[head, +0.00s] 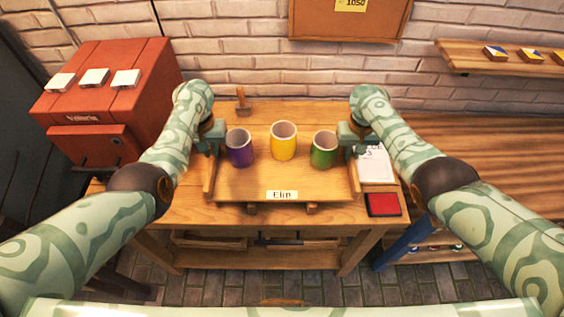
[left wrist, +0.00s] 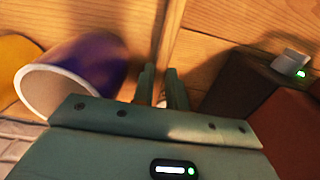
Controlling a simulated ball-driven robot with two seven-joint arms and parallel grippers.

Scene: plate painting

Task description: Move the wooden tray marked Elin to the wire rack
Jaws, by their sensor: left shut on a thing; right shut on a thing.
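The wooden tray marked Elin (head: 255,184) is at the middle of the worktable, its name label on the near edge. It bears a purple mug (head: 240,150), a yellow mug (head: 284,143) and a green mug (head: 324,152), all upright. My left gripper (head: 211,150) is shut on the tray's left side; its fingers (left wrist: 163,88) straddle the side wall in the left wrist view, beside the purple mug (left wrist: 92,72). My right gripper (head: 352,148) is shut on the tray's right side. I cannot tell whether the tray touches the table. I cannot make out a wire rack.
The wooden worktable (head: 190,212) has a red pad (head: 383,204) and a white sheet (head: 375,167) to the tray's right, and a brush (head: 242,100) behind it. A red cabinet (head: 110,85) with small white blocks stands left. A wall shelf (head: 500,60) is at right.

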